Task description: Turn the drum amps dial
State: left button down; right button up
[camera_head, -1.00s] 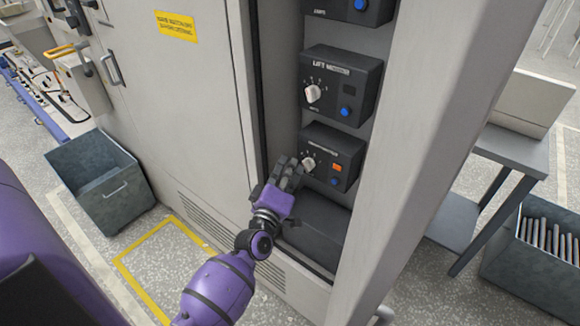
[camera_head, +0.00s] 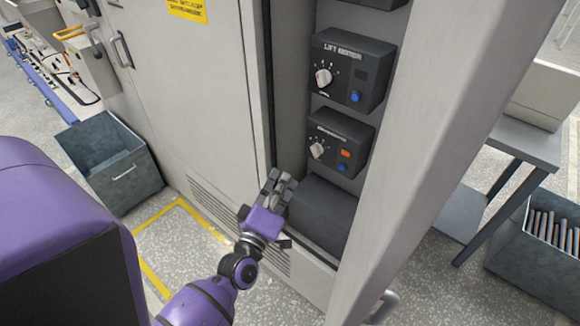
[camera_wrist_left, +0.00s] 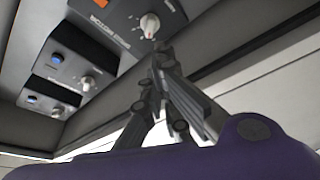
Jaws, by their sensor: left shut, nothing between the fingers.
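The lowest control box (camera_head: 342,134) in the cabinet has a white dial (camera_head: 318,150), an orange switch and a blue button. The same dial shows in the left wrist view (camera_wrist_left: 150,25), just beyond my fingertips. The box above (camera_head: 350,65) has a lettered label starting "LIFT" and its own white dial (camera_head: 323,77). My left gripper (camera_head: 279,182) is shut and empty, below and left of the lowest dial, apart from it. My right gripper is out of view.
A dark plain block (camera_head: 322,212) sits beneath the lowest box. A grey bin (camera_head: 125,175) is on the floor at left; a grey table (camera_head: 525,143) is at right.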

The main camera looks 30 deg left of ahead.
aim_at(315, 151)
pick_arm(q)
jog(key=w+d+r+m+h, duration=0.1)
jog(key=w+d+m+h, duration=0.2)
jog(key=m, duration=0.7)
jog(key=w+d+r+m+h, duration=0.2)
jog(key=w+m+h, duration=0.1)
jog(key=m, duration=0.7)
jog(key=w+d+r+m+g+h, duration=0.1)
jog(key=m+h, duration=0.4)
jog(key=m, duration=0.5)
jog(key=shift+w+d+r, duration=0.25)
jog(key=shift+w+d, duration=0.35)
jog(key=shift+d, duration=0.05)
jog(key=shift+w+d+r, duration=0.25)
jog(key=shift+w+d, duration=0.35)
jog(key=shift+d, duration=0.05)
jog(key=shift+w+a+f, duration=0.2)
jog(key=shift+a+f, duration=1.1)
jog(key=shift+a, duration=0.3)
jog(key=shift+f, duration=0.15)
